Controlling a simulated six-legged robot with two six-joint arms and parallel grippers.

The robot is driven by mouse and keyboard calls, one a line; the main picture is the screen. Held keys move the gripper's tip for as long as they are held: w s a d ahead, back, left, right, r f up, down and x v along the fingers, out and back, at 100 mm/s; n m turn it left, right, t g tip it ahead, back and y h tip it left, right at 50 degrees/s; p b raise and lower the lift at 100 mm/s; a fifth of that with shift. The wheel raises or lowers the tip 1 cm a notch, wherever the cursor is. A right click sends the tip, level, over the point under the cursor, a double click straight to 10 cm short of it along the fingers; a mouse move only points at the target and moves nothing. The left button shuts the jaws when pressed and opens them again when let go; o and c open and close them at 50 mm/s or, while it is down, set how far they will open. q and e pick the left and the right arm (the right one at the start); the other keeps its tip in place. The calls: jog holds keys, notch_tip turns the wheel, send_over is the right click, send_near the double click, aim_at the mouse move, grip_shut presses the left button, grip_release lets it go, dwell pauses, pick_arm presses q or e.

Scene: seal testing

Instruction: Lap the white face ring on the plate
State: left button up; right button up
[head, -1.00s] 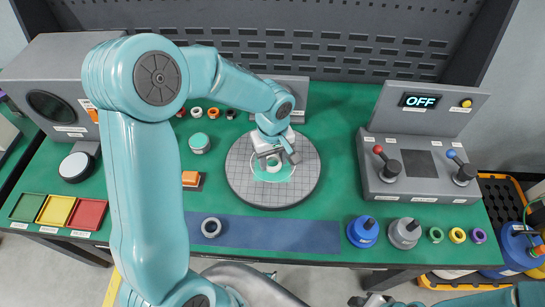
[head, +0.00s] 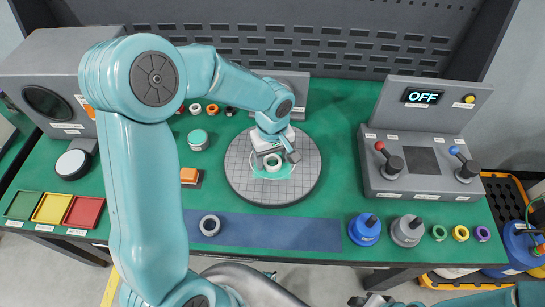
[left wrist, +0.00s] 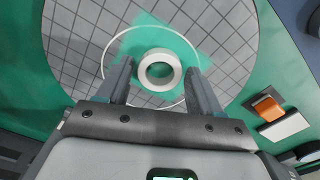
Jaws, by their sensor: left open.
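The white face ring (head: 272,163) lies on a green patch at the middle of the round grey gridded plate (head: 243,185). In the left wrist view the ring (left wrist: 160,86) lies flat, with the green patch (left wrist: 143,44) and a thin white circle on the plate (left wrist: 76,55) around it. My left gripper (head: 275,158) is over the plate, and it also shows in the left wrist view (left wrist: 158,78). Its fingers are open, one on each side of the ring, with a visible gap to each. I cannot tell its exact height. No fingers of my right gripper show clearly.
A grey ring (head: 210,225) lies on the blue strip (head: 280,231) in front. A control box (head: 420,165) with two levers and a display reading OFF stands right. Blue (head: 364,229) and grey (head: 407,232) knobbed weights stand front right. Green, yellow and red trays (head: 52,208) lie left.

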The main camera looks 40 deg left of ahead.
pick_arm(q)
jog(key=c, duration=1)
jog(key=o, duration=0.4)
jog(key=shift+c, duration=1.4)
jog(key=shift+r+p, duration=0.3)
jog(key=shift+r, duration=0.35)
jog(key=shift+r+m, duration=0.1)
jog(key=shift+m, duration=0.3)
